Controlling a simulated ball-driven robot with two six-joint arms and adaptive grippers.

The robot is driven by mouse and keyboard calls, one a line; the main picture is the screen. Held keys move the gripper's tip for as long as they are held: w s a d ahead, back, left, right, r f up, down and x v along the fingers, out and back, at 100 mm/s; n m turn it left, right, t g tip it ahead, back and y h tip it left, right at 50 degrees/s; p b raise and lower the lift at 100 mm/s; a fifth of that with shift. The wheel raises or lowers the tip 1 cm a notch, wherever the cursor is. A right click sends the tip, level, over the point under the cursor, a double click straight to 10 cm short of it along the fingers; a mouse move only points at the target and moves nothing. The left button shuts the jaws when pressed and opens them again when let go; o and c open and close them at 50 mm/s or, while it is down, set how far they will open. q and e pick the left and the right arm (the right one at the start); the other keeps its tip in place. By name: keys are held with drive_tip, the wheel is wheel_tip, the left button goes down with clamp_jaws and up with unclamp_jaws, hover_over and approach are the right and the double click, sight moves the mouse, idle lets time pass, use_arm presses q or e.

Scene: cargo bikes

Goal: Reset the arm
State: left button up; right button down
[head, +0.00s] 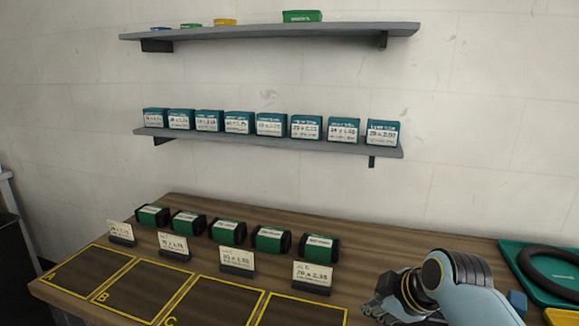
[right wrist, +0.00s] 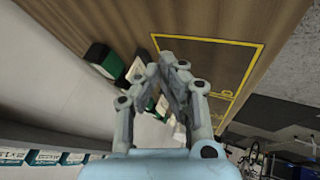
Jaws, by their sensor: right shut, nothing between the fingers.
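My right arm comes in from the lower right of the head view. Its gripper (head: 376,310) is low over the wooden bench (head: 400,245), to the right of the yellow-outlined squares. In the right wrist view the two fingers of the right gripper (right wrist: 169,64) meet at their tips, with nothing held between them. Part of the gripper is cut off or hidden by the wrist in the head view. My left gripper is not in view.
Several green-and-black packs (head: 229,230) stand in a row on the bench, with white label cards (head: 237,260) before them. Teal boxes (head: 271,124) fill the middle shelf (head: 265,141). A green tray (head: 525,270) with a black tyre (head: 555,275) lies at right. The marked squares (head: 130,290) are empty.

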drive_tip(key=s+d+r+m+g+h, duration=0.15)
drive_tip(key=s+d+m, duration=0.25)
drive_tip(key=s, duration=0.6)
drive_tip(key=s+d+r+m+h, duration=0.1)
drive_tip(key=s+d+r+m, duration=0.25)
drive_tip(key=s, duration=0.65)
drive_tip(key=s+d+r+m+g+h, duration=0.15)
drive_tip(key=s+d+m, duration=0.3)
drive_tip(key=s, duration=0.55)
wheel_tip(320, 180, down, 38)
drive_tip(key=s+d+g+b, duration=0.1)
drive_tip(key=s+d+b, duration=0.15)
drive_tip(key=b, duration=0.85)
use_arm(q)
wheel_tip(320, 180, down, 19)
drive_tip(key=b, duration=0.8)
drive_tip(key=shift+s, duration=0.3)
use_arm(e)
drive_tip(key=s+f, duration=0.9)
drive_tip(key=f, duration=0.2)
drive_tip(key=s+f+g, duration=0.1)
drive_tip(key=s+f, duration=0.8)
drive_tip(key=f, duration=0.3)
drive_tip(key=shift+d+m+g+y, duration=0.3)
drive_tip(key=shift+d, duration=0.05)
